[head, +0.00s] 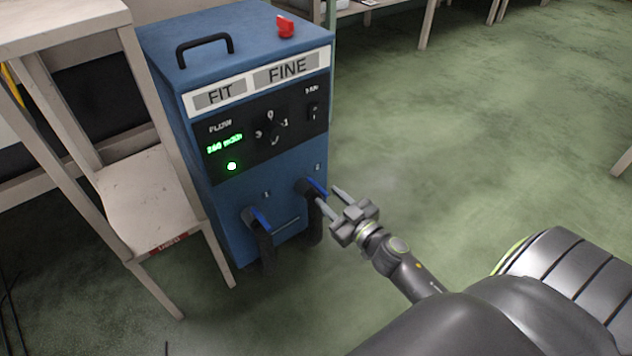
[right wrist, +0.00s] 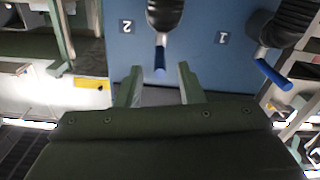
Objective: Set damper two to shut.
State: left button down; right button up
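The blue extractor cabinet (head: 262,190) has two black hose ports low on its front, numbered 1 and 2. Damper two's lever (head: 317,187) has a blue handle; it also shows in the right wrist view (right wrist: 160,58), beside the label 2. Damper one's blue-handled lever (head: 260,219) is to its left, and at the right in the right wrist view (right wrist: 274,74). My right gripper (head: 330,197) is open at damper two; in the right wrist view (right wrist: 160,72) the handle end lies between the fingertip lines, with gaps both sides. Contact is not visible. My left gripper is out of view.
The cabinet's panel has a green display (head: 225,144), a green lamp (head: 232,166) and a dial (head: 271,128). A carry handle (head: 205,49) and a red knob (head: 285,26) are on top. A pale wooden stand (head: 150,205) is close on the left. Green floor (head: 480,150) is clear at right.

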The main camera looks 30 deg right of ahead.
aim_at(310, 180)
jog(key=shift+w+a, duration=0.15)
jog(key=shift+w, duration=1.4)
jog(key=shift+w+a, duration=0.1)
jog(key=shift+w, duration=1.45)
grip_shut()
